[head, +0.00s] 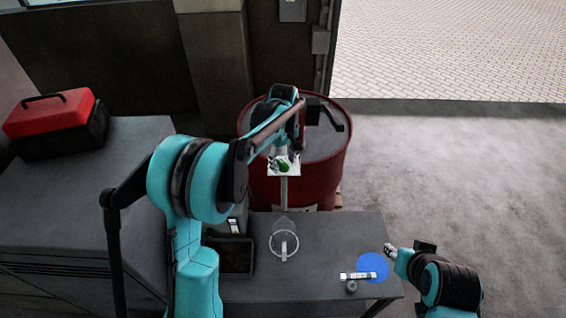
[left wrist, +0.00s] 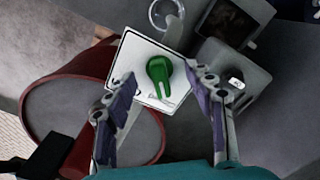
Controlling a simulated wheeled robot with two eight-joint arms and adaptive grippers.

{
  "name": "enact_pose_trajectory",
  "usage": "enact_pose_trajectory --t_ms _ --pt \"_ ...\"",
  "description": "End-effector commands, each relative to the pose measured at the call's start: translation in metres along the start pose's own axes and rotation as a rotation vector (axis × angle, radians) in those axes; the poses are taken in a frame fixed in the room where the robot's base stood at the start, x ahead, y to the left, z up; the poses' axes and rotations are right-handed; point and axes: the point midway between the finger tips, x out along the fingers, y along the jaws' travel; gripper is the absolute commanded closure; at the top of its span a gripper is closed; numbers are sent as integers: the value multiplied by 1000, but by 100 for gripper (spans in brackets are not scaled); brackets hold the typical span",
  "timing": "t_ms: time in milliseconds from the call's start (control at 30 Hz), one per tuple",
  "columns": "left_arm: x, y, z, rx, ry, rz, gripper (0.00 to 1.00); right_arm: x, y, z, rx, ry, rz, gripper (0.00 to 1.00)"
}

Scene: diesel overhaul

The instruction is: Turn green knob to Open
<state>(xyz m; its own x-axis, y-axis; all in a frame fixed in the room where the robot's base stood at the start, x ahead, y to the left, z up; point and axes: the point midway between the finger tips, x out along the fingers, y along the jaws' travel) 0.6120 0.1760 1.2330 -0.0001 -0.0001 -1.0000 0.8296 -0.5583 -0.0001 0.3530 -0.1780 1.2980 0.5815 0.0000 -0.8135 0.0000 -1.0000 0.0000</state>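The green knob (left wrist: 160,76) sits on a white plate (left wrist: 133,52) in the left wrist view. In the head view the knob (head: 284,167) shows small on its plate in front of the red barrel, partly covered by my gripper. My left gripper (left wrist: 166,108) is open, with one finger on each side of the knob in the picture and the knob beyond the fingertips. No contact is visible. Lettering on the plate is too small to read fully. My right gripper (head: 392,252) is at the table's right edge; its fingers are too small to judge.
A red barrel (head: 258,188) stands behind the plate. The grey table (head: 325,240) holds a clear pitcher (head: 284,240), a dark tray (head: 236,256), a blue disc (head: 373,266) and a white tube (head: 357,276). A red toolbox (head: 48,112) is at left. The floor at right is clear.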

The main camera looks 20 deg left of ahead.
Motion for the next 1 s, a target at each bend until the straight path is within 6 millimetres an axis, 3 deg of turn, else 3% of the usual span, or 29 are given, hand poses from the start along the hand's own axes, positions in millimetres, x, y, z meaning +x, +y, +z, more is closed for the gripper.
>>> enact_pose_trajectory --t_ms 33,200,467,1000 --pt "0 0 0 0 0 0 62 0 0 0 0 0 0 60" --pt "0 0 0 0 0 0 95 0 0 0 0 0 0 60" --pt "1 0 0 48 0 0 95 1 0 1 0 0 0 60" --pt "2 3 3 976 -1 0 95 15 0 11 0 0 0 60"
